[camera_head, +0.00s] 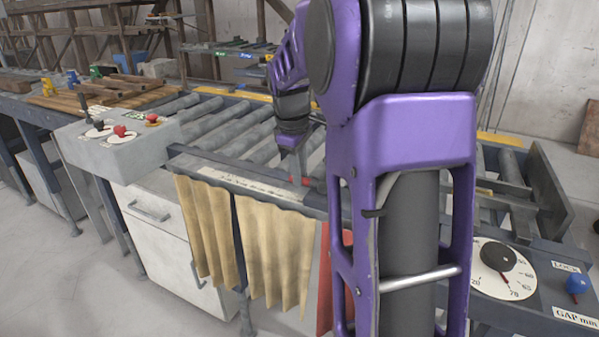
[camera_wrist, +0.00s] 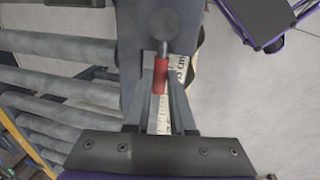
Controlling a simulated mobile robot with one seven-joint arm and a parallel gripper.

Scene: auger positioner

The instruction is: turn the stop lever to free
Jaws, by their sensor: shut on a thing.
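My gripper (camera_wrist: 160,88) is shut on the red grip of the stop lever (camera_wrist: 160,74) in the wrist view. The lever's metal rod runs up from the red grip, with a round end above it. A white scale strip marked "cm" (camera_wrist: 181,68) lies beside the lever, partly hidden by my fingers. In the head view my gripper (camera_head: 298,172) reaches down to the front rail, and a bit of the red grip (camera_head: 306,181) shows next to it. My arm hides the rail to the right of it. I cannot read a free mark.
A roller bed (camera_head: 215,127) lies behind the rail. A gap dial (camera_head: 493,268) and a blue lock knob (camera_head: 577,285) are at the right. Tan curtain strips (camera_head: 272,250) hang below the rail.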

